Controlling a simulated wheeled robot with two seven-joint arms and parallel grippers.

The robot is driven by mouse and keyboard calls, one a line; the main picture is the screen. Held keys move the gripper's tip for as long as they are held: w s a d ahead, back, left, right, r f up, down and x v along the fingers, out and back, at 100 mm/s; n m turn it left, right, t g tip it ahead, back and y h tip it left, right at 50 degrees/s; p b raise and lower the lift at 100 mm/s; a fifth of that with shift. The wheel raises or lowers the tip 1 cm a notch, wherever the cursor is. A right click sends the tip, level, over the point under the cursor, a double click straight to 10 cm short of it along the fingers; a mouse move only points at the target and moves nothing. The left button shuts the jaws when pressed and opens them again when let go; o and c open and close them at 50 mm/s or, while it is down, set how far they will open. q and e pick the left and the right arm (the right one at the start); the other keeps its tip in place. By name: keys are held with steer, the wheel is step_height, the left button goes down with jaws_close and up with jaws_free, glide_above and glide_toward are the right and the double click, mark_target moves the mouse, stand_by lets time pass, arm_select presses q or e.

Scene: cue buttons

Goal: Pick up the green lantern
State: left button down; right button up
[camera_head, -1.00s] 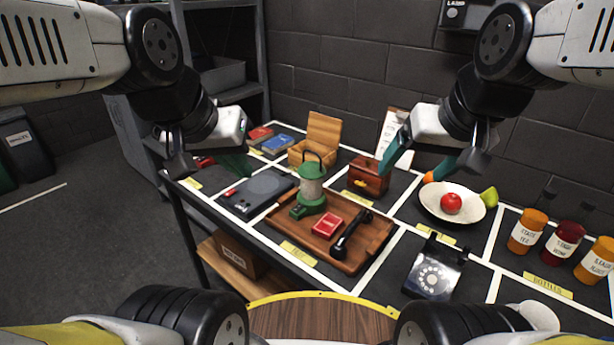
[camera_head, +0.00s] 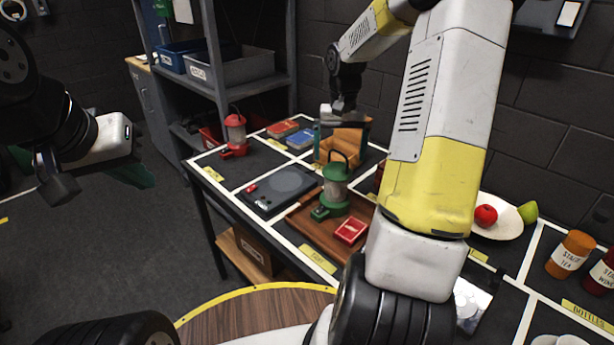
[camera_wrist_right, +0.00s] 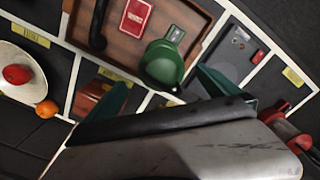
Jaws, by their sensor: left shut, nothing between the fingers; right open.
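The green lantern (camera_head: 335,188) stands upright on the brown wooden tray (camera_head: 302,222), with its black handle up. In the right wrist view the lantern (camera_wrist_right: 163,64) shows from above, beyond my fingertips. My right gripper (camera_head: 340,135) is open and empty, above and behind the lantern, by the open wooden box. In its wrist view the two green fingers (camera_wrist_right: 160,88) are spread apart, not touching the lantern. My left gripper (camera_head: 135,175) is shut and empty, off the table at the left.
A red lantern (camera_head: 235,138) stands at the table's back left. The dark flat device (camera_head: 280,188) lies left of the tray. A red card box (camera_head: 350,230) lies on the tray. A plate with fruit (camera_head: 503,222) is at right. My right arm hides part of the table.

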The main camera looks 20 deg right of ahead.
mark_target(338, 166)
steer(key=f, duration=0.7)
steer(key=shift+w+f, duration=0.1)
steer(key=shift+w, duration=0.1)
steer(key=shift+c, duration=0.2)
steer(key=c, duration=2)
